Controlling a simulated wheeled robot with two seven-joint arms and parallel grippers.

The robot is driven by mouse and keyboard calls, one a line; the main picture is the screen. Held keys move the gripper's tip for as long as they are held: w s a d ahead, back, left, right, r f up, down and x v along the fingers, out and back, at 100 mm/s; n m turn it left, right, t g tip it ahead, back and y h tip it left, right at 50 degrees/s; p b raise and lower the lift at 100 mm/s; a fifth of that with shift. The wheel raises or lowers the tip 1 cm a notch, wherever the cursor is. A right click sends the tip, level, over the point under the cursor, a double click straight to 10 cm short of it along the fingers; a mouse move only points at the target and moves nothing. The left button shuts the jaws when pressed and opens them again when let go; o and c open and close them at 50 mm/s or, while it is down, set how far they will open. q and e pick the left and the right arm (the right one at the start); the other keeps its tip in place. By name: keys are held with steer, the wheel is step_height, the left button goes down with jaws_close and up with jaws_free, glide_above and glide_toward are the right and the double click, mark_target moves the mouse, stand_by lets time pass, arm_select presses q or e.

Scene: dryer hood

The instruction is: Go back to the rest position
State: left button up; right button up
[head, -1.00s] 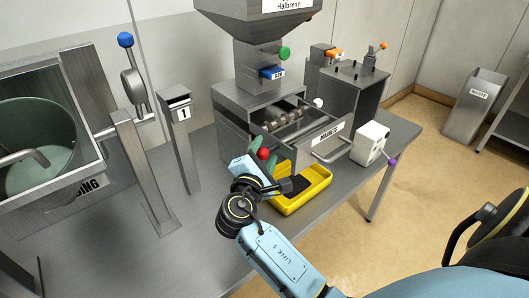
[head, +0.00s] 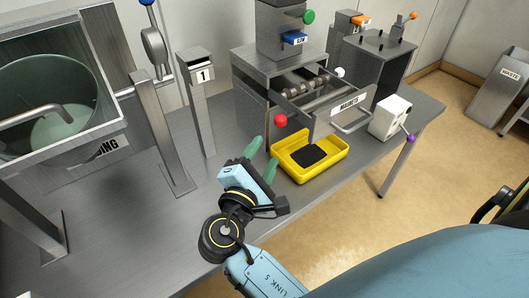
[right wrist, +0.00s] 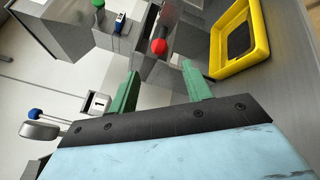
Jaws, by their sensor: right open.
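My right gripper (head: 262,160) is open, with nothing between its green fingers. It is over the table to the left of the yellow tray (head: 338,158) and apart from it. In the right wrist view the two green fingers (right wrist: 160,92) stand apart, and the yellow tray (right wrist: 262,45) is at the upper right. The red knob (head: 280,120) on the grey machine is beyond the fingertips; it also shows in the right wrist view (right wrist: 159,46). My left gripper is not in view.
The open magnet drawer (head: 345,108) juts out behind the tray. A white box (head: 391,117) with a purple knob is at the table's right edge. A post marked 1 (head: 203,110) and a green drum (head: 60,100) stand left. The steel table (head: 150,240) is bare at front left.

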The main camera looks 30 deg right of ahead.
stand_by(0.3)
steer(key=s+d+f+m+g+y, duration=0.2)
steer(key=s+f+m+y, duration=0.15)
steer(key=f, duration=0.25)
steer(key=s+d+f+m+g+y, duration=0.3)
steer(key=s+f+m, duration=0.1)
steer(key=s+f, duration=0.15)
steer(key=s+a+f+m+g+y, duration=0.25)
steer(key=s+a+m+y, duration=0.25)
steer(key=s+y, duration=0.35)
steer(key=s+f+g, duration=0.1)
steer(key=s+f, duration=0.2)
steer(key=f, duration=2.4)
steer(key=s+d+f, duration=0.2)
steer(key=s+f, duration=0.4)
steer(key=s, duration=0.2)
steer(key=s+d+f+g+h, duration=0.1)
steer(key=s+d+f, duration=0.1)
steer(key=s+f, duration=0.5)
steer(key=shift+s+d+f+n, duration=0.15)
steer(key=shift+s+d+n, duration=0.2)
